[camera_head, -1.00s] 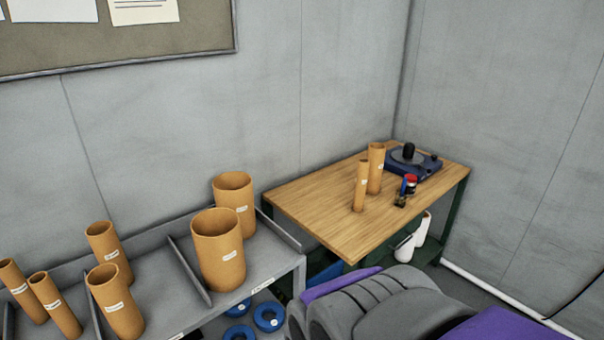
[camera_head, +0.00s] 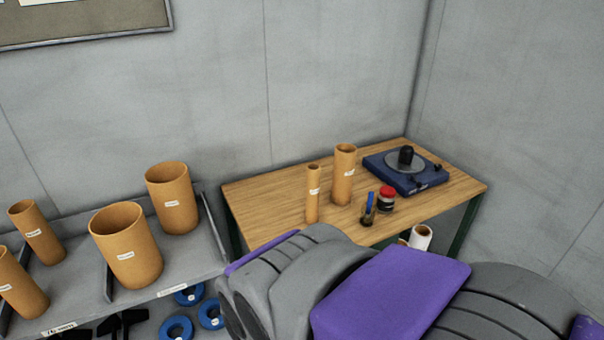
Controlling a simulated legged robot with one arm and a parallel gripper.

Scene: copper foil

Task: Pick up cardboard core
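Several brown cardboard cores with white labels stand in view. A thin core (camera_head: 312,196) and a thicker core (camera_head: 344,177) stand upright on the wooden table (camera_head: 262,196). Two wide cores, one in front (camera_head: 126,250) and one behind (camera_head: 172,202), stand on the grey shelf (camera_head: 190,256) at the left. Narrower cores (camera_head: 38,235) and (camera_head: 20,288) stand at the shelf's far left. My grey and purple arm crosses the lower right and hides the table's front. My gripper's fingers do not show.
A blue device with a round grey plate (camera_head: 406,168), a red-lidded jar (camera_head: 386,200) and a small holder with a blue item (camera_head: 367,212) are on the table. Blue rings (camera_head: 176,328) lie below the shelf. Grey walls close the back and right.

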